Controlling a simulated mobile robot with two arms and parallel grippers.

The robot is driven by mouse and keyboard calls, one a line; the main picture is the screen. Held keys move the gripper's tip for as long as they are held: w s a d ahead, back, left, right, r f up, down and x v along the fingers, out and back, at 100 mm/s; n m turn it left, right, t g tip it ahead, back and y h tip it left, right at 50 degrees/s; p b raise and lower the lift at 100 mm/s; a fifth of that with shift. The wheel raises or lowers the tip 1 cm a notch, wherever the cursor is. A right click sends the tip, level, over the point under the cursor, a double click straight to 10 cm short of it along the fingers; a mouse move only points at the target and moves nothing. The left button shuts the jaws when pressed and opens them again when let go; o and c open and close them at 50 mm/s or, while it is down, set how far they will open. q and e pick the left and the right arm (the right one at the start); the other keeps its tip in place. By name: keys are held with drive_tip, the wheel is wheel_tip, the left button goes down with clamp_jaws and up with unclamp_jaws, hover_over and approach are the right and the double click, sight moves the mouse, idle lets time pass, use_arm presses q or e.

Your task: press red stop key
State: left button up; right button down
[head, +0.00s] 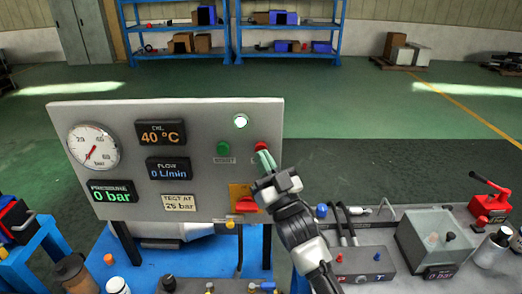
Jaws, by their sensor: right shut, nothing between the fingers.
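The red stop key (261,146) is on the right side of the grey upright panel (150,235), near its right edge. Its top shows just above the fingertips of my right gripper (265,158). That gripper is shut and empty, its tips at the key's lower edge. I cannot tell whether they touch it. The gripper hides the key's lower part and most of its label. A green key (223,149) is to its left, and a lit white-green lamp (240,121) is above. My left gripper is not in view.
The panel also has a pressure gauge (93,147), displays reading 40 °C, 0 L/min and 0 bar, and a red-handled switch on a yellow plate (236,191). A grey box (435,240) and a red tool (490,202) stand on the right bench. Shelves are far behind.

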drive_tip(key=shift+w, duration=0.15)
drive_tip(key=shift+w, duration=0.3)
drive_tip(key=shift+w+b, duration=0.5)
idle(0.6)
drive_tip(key=shift+s, duration=0.15)
idle(0.3)
drive_tip(key=shift+s+p, duration=0.5)
drive_tip(key=shift+s, duration=0.3)
drive_tip(key=s+p, duration=0.2)
drive_tip(key=s, duration=0.3)
